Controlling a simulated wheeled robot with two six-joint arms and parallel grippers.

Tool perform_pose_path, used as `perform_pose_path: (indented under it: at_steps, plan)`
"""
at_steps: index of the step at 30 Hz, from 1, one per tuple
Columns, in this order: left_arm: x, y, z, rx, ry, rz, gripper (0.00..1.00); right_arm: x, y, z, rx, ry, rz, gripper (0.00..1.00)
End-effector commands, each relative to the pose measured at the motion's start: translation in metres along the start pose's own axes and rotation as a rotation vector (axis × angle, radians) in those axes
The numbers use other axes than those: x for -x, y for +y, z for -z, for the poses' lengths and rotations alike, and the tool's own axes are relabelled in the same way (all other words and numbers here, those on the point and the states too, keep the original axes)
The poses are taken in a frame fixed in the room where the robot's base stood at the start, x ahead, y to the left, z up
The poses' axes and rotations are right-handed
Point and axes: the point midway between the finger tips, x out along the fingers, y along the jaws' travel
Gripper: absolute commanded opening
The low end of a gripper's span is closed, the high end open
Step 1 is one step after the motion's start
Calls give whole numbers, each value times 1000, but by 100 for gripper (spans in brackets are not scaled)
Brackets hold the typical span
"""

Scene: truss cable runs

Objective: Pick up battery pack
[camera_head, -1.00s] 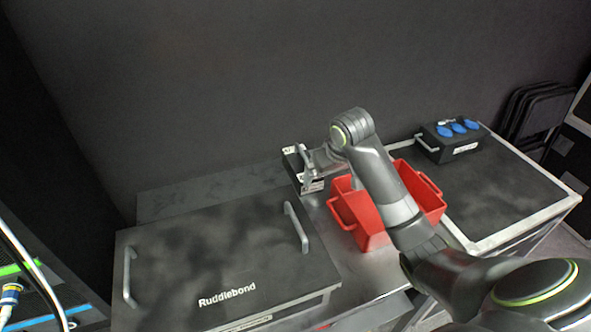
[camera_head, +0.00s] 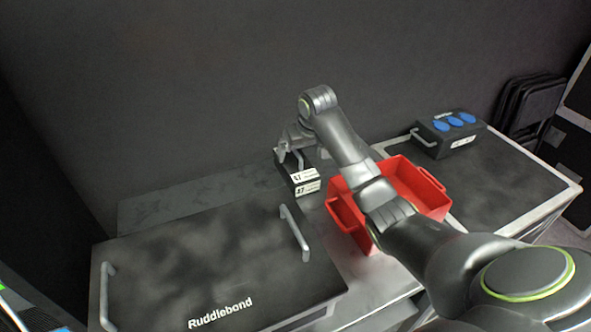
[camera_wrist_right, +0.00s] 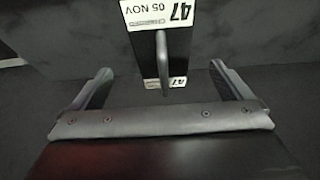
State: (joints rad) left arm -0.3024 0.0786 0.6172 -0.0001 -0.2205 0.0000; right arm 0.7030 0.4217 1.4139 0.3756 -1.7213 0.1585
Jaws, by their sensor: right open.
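The battery pack (camera_head: 307,187) looks like a dark box with white labels, standing on the grey surface behind the black Ruddlebond case. In the right wrist view the pack (camera_wrist_right: 150,66) shows a "47 05 NOV" label and a bar handle (camera_wrist_right: 162,62). My right gripper (camera_head: 291,158) is at the pack's top in the head view, partly covering it. In the wrist view my right gripper (camera_wrist_right: 160,72) is open, one finger on each side of the handle, with clear gaps and nothing held. My left gripper is not in view.
A red bin (camera_head: 420,190) stands right of the pack, partly under my right arm. The Ruddlebond case (camera_head: 210,265) with two raised handles lies front left. A black box with blue caps (camera_head: 448,138) sits on a flight case (camera_head: 500,190) at right. A dark wall rises behind.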

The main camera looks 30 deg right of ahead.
Motion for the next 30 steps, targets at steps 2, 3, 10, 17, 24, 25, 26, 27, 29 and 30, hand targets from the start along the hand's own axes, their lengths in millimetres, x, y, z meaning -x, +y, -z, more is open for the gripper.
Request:
perform_pose_path:
  at_steps: [2, 3, 10, 17, 24, 25, 26, 27, 29, 30]
  plan:
    - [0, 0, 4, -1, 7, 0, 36, -7, 0, 0, 1, -1, 0, 98]
    - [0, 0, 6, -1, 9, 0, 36, -10, 0, 0, 1, -1, 0, 98]
    - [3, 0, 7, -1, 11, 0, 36, -26, -2, 2, 0, -2, 1, 98]
    - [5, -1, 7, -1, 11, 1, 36, -54, -4, 4, 0, -2, 0, 98]
    - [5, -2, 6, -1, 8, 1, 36, -64, -4, 4, 2, 1, -1, 98]
    - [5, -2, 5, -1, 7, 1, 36, -64, -4, 4, 2, 1, -1, 98]
    - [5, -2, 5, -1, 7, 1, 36, -64, -4, 5, 2, 1, -1, 98]
    - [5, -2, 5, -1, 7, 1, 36, -64, -4, 4, 2, 1, 0, 98]
    - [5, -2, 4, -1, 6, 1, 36, -63, -4, 4, 2, 1, 0, 96]
    - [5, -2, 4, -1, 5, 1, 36, -63, -4, 4, 1, 1, 0, 90]
